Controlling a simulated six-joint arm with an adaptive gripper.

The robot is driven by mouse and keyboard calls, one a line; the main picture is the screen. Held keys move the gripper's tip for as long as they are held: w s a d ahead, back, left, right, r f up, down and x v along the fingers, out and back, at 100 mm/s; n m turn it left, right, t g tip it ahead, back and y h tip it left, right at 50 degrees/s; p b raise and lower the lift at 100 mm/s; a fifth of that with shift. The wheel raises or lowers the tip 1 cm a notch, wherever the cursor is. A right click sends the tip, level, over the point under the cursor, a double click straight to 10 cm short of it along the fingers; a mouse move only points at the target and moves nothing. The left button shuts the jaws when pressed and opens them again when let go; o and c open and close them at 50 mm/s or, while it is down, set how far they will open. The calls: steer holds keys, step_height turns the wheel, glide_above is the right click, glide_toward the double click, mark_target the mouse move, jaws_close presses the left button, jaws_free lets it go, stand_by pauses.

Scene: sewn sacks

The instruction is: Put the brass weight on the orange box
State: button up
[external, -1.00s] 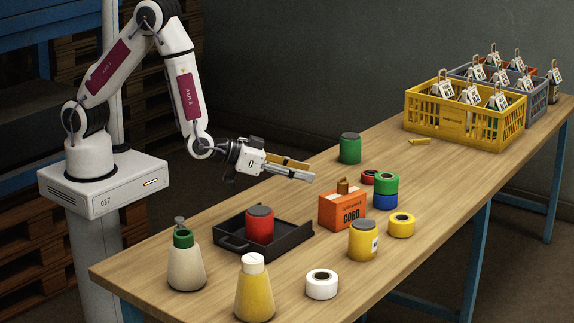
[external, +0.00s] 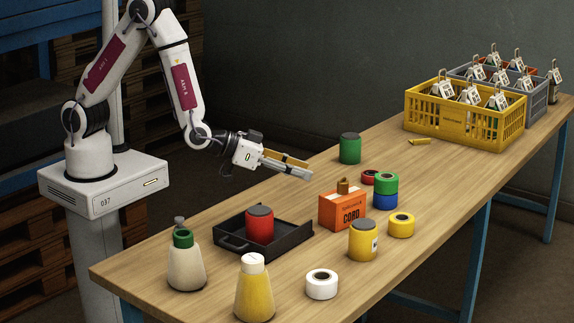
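The orange box (external: 340,212), printed "CORD", stands on the wooden table near the middle. The small brass weight (external: 343,187) stands upright on top of it, toward the back of its top face. My gripper (external: 304,171) is in the air to the left of the box and a little higher in the picture, apart from both. Nothing of the weight appears hidden.
A yellow tin (external: 363,242) stands in front of the box. Green (external: 385,183), blue and red rolls stand close behind. A green tin (external: 350,149) is farther back. A black tray (external: 285,240) with a red tin lies left. A yellow crate (external: 465,125) stands far right.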

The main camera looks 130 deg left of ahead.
steer(key=s+d+r+m+h, duration=0.35)
steer(key=d+r, duration=0.35)
steer(key=d, duration=0.3)
steer(key=s+d+r+m+h, duration=0.2)
steer(key=s+d+r+h, duration=0.3)
steer(key=d, duration=0.5)
steer(key=s+d+r+m+g, duration=0.2)
steer(key=s, duration=1)
steer(key=s+d+r+m+g, duration=0.1)
steer(key=s+d+r+g, duration=0.1)
steer(key=s, duration=1)
steer(key=shift+s+d+m+h, duration=0.2)
steer(key=shift+d+m+h, duration=0.15)
steer(key=shift+d+h, duration=0.1)
